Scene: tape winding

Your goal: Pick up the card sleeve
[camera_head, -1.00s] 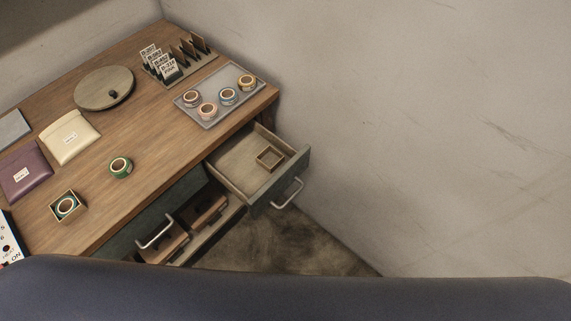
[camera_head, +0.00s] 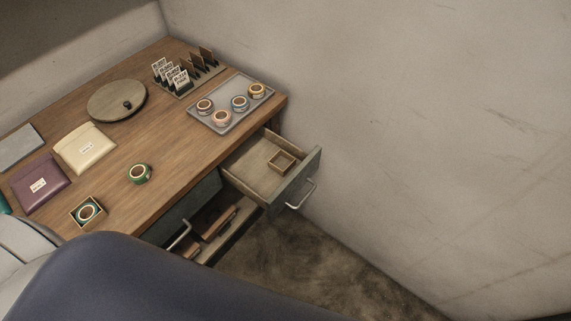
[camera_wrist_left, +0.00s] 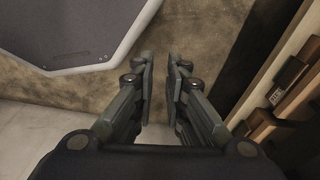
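A rack (camera_head: 203,80) at the back of the desk holds several white labelled cards (camera_head: 168,73) and brown upright pieces (camera_head: 206,57). A purple pouch (camera_head: 40,188) and a cream pouch (camera_head: 85,148), each with a white label, lie at the left. I cannot tell which thing is the card sleeve. In the left wrist view my left gripper (camera_wrist_left: 160,72) is empty, its fingers apart by a narrow gap, above the floor. Brown pieces (camera_wrist_left: 291,72), one with a small label, lie in a drawer at the right there. My right gripper is not in view.
An upper drawer (camera_head: 254,181) stands open with a small wooden box (camera_head: 284,161). Below, a lower drawer (camera_head: 236,236) is open with brown items. A grey tray (camera_head: 222,125) holds several tape rolls. A green tape roll (camera_head: 139,174) and a boxed roll (camera_head: 87,212) lie nearer.

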